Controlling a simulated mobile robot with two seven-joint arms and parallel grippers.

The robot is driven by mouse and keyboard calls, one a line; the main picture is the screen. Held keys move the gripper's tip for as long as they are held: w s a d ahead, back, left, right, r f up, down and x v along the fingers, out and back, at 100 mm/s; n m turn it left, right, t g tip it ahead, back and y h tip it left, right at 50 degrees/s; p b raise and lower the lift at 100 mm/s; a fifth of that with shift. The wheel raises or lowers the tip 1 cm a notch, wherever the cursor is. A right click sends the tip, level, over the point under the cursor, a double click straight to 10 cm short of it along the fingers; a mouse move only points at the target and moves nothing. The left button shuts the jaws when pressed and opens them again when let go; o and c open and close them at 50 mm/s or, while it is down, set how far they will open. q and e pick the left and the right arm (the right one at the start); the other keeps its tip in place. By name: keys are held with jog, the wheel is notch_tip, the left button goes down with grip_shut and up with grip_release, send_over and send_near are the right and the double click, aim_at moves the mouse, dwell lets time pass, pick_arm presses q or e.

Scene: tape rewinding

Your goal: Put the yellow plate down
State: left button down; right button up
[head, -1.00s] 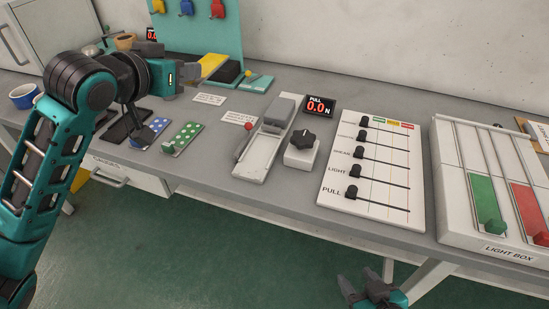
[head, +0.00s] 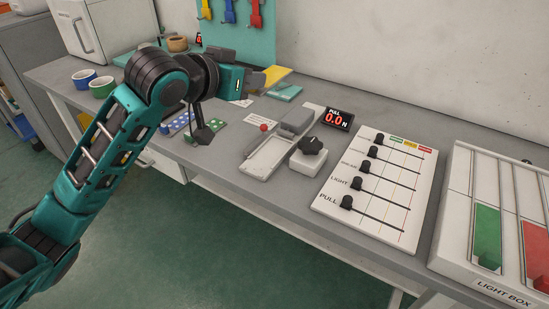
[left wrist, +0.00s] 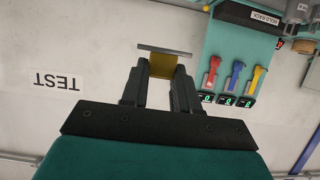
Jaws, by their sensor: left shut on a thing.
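My left gripper (head: 258,80) reaches in over the back of the bench, its fingers pointing right. It is shut on the yellow plate (head: 277,74), which sticks out past the fingertips. In the left wrist view the yellow plate (left wrist: 166,68) sits between the two fingers of the left gripper (left wrist: 164,84), with a thin grey edge across its far end. Whether the plate touches anything below cannot be told. My right gripper is out of view.
A teal hold rack (left wrist: 225,60) with red, blue and yellow clips stands at the back. A teal pad (head: 284,92), a white and grey device (head: 280,148), a black knob box (head: 309,155), a slider board (head: 375,190) and a light box (head: 455,215) occupy the bench.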

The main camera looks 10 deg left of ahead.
aim_at(253, 171)
pick_arm(q)
notch_tip(253, 171, down, 20)
jog(key=b, duration=0.3)
jog(key=shift+r+b, duration=0.2)
jog(key=shift+b, duration=0.15)
jog(key=shift+f, duration=0.15)
jog(key=shift+f, duration=0.1)
jog(key=c, duration=0.8)
grip_release()
jog(key=shift+f, duration=0.1)
jog(key=shift+c, duration=0.2)
